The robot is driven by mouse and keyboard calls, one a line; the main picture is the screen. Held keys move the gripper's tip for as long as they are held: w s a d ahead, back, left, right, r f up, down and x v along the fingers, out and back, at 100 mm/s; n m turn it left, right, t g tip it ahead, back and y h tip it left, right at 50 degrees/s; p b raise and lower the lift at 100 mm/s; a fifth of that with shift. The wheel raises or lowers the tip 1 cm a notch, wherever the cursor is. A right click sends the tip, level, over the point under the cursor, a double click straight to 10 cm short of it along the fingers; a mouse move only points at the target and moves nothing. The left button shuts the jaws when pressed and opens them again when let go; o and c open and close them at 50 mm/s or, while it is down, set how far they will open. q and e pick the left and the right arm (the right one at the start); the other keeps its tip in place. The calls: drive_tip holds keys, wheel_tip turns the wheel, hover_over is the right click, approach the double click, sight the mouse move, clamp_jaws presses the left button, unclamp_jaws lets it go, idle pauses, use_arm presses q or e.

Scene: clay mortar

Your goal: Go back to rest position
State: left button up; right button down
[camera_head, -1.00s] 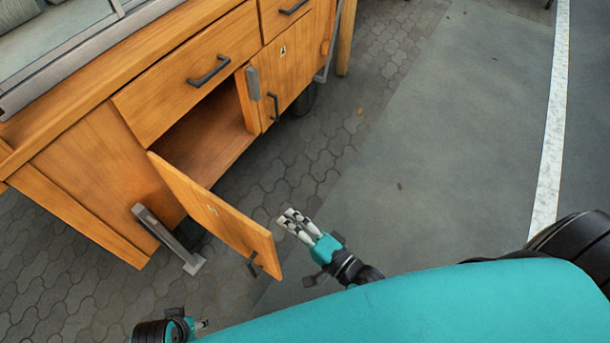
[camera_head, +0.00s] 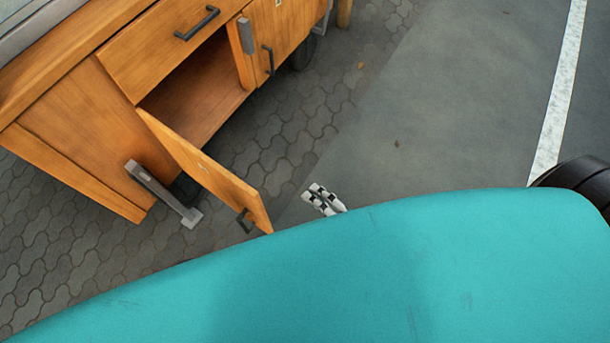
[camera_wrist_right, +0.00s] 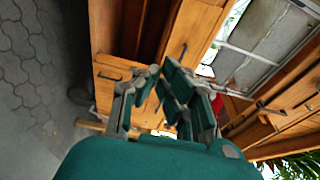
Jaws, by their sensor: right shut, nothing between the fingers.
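My right gripper (camera_head: 316,195) shows only by its pale and dark fingertips past the edge of my teal body; it is shut and empty. It is right of the open cabinet door (camera_head: 200,168), with a gap in the picture between them. My left gripper is not in view, and both arms are hidden behind my body.
The wooden cabinet (camera_head: 80,135) stands at the left, its lower compartment (camera_head: 195,95) open and its door swung outward. A grey metal leg (camera_head: 160,192) stands by its near corner. The paved floor (camera_head: 395,110) to the right is clear.

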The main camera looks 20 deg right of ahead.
drive_tip(key=d+f+n+g+h, duration=0.4)
drive_tip(key=f+n+g+h, duration=0.2)
drive_tip(key=f+n+g, duration=0.55)
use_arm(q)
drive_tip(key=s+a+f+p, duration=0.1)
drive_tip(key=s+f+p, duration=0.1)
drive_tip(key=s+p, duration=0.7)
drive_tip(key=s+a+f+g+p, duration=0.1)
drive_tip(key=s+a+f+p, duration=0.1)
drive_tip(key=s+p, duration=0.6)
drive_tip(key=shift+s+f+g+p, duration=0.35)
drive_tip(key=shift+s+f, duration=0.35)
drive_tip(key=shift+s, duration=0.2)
use_arm(e)
drive_tip(key=s+d+f+n+g, duration=0.1)
drive_tip(key=s+d+f, duration=0.1)
drive_tip(key=s, duration=0.5)
drive_tip(key=s+d+f+n+g+h, duration=0.1)
drive_tip(key=s+d+f, duration=0.2)
drive_tip(key=s, duration=0.5)
drive_tip(key=s+d+f+n+g+h, duration=0.1)
drive_tip(key=s+d+f, duration=0.1)
drive_tip(key=s+f, duration=0.3)
drive_tip(key=s, duration=0.3)
drive_tip(key=shift+s+d, duration=0.15)
drive_tip(key=shift+s, duration=0.05)
drive_tip(key=shift+n+g, duration=0.25)
